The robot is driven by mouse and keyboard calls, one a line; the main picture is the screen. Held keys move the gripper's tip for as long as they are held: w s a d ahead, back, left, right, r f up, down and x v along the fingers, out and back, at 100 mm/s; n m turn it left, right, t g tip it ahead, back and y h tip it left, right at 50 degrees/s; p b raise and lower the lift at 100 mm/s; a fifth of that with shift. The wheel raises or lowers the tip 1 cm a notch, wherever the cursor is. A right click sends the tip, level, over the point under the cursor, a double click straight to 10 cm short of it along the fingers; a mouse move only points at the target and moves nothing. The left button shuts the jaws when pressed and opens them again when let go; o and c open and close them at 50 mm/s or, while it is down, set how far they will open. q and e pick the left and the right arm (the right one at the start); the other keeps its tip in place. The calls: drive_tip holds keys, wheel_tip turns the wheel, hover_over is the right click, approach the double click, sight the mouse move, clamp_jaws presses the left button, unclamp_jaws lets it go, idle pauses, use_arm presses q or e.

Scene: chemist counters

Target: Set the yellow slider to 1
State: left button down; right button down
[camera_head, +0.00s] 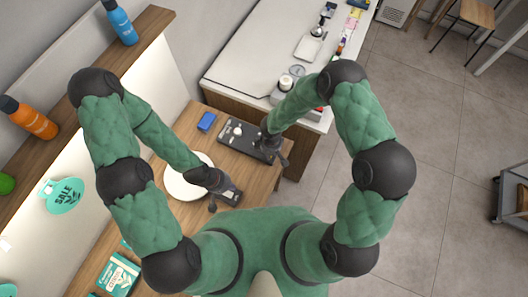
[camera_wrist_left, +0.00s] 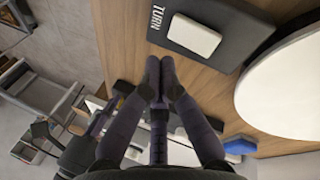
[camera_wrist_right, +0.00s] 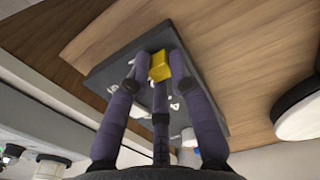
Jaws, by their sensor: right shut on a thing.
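The yellow slider (camera_wrist_right: 160,65) sits on a dark grey panel (camera_wrist_right: 110,72) in the right wrist view. My right gripper (camera_wrist_right: 158,60) is shut on the slider, with a finger on each side of it. In the head view my right gripper (camera_head: 272,145) is over the right end of the dark panel (camera_head: 236,142), and it hides the slider there. White marks on the panel are partly covered by my fingers, so I cannot read the slider's setting. My left gripper (camera_wrist_left: 160,72) is shut and empty beside a dark block marked TURN (camera_wrist_left: 228,22).
A white round plate (camera_head: 180,183) lies on the wooden table near my left arm. A blue box (camera_head: 207,121) is left of the panel. A white-topped counter (camera_head: 262,50) stands behind. Bottles (camera_head: 122,22) stand on the shelf at left.

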sight(272, 158)
drive_tip(key=shift+s+d, duration=0.15)
drive_tip(key=shift+d, duration=0.25)
drive_tip(key=c, duration=1.1)
unclamp_jaws()
drive_tip(key=shift+c, duration=0.2)
drive_tip(key=shift+s+d, duration=0.1)
drive_tip(key=shift+d, duration=0.05)
drive_tip(key=shift+r, duration=0.25)
wheel_tip(272, 158, up, 12)
drive_tip(key=shift+f, duration=0.2)
